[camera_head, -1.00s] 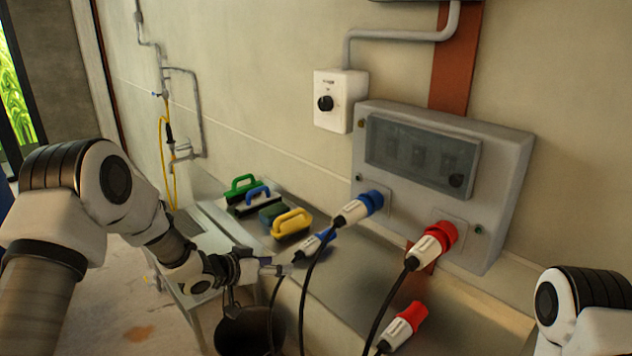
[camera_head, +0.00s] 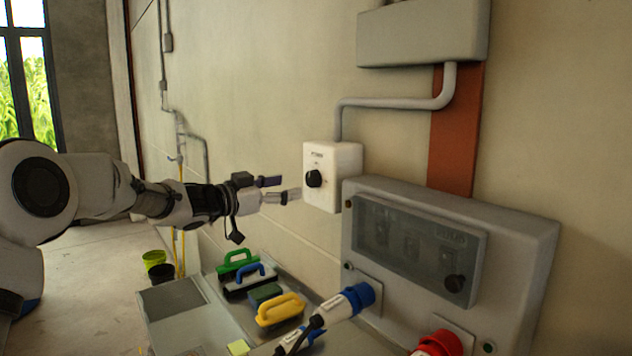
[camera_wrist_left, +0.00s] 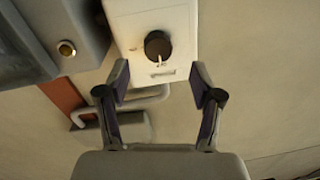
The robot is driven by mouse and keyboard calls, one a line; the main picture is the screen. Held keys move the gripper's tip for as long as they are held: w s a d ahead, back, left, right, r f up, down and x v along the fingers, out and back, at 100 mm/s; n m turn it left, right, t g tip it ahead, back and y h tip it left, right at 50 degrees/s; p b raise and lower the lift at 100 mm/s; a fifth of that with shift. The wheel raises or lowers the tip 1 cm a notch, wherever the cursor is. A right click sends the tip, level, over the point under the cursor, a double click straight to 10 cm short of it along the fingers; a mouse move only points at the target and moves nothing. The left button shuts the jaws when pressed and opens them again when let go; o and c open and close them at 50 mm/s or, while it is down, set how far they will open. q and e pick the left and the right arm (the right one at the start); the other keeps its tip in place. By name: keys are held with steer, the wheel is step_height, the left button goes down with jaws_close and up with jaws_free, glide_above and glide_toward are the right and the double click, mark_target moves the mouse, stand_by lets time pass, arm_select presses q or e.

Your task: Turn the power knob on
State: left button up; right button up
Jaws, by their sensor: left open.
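The power knob (camera_head: 314,178) is a round black knob on the front of a white switch box (camera_head: 346,165) fixed to the wall. In the left wrist view the knob (camera_wrist_left: 158,45) shows a light pointer mark and sits just beyond the fingertips, between their lines. My left gripper (camera_head: 281,188) is open and empty, just to the left of the switch box and a little below the knob in the head view. In the wrist view its fingers (camera_wrist_left: 160,78) stand apart, with the knob not between them. My right gripper is not in view.
A grey power panel (camera_head: 520,250) with a clear cover and blue and red plugs (camera_head: 358,296) is right of and below the box. A grey conduit (camera_head: 395,103) rises above it. Brushes with coloured handles (camera_head: 280,309) lie on the bench below. Open floor is at left.

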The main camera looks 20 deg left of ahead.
mark_target(310, 182)
arm_select(q)
steer(key=p+x, duration=0.1)
steer(key=x, duration=0.5)
steer(key=shift+w+d+p, duration=0.1)
steer(key=shift+d+p, duration=0.2)
steer(key=shift+d, duration=0.05)
steer(key=shift+s+a+r, duration=0.1)
steer(key=shift+s+a, duration=0.25)
steer(key=shift+s+a+r, duration=0.1)
steer(key=shift+s+a, duration=0.05)
steer(key=shift+s, duration=0.05)
steer(key=c, duration=1.2)
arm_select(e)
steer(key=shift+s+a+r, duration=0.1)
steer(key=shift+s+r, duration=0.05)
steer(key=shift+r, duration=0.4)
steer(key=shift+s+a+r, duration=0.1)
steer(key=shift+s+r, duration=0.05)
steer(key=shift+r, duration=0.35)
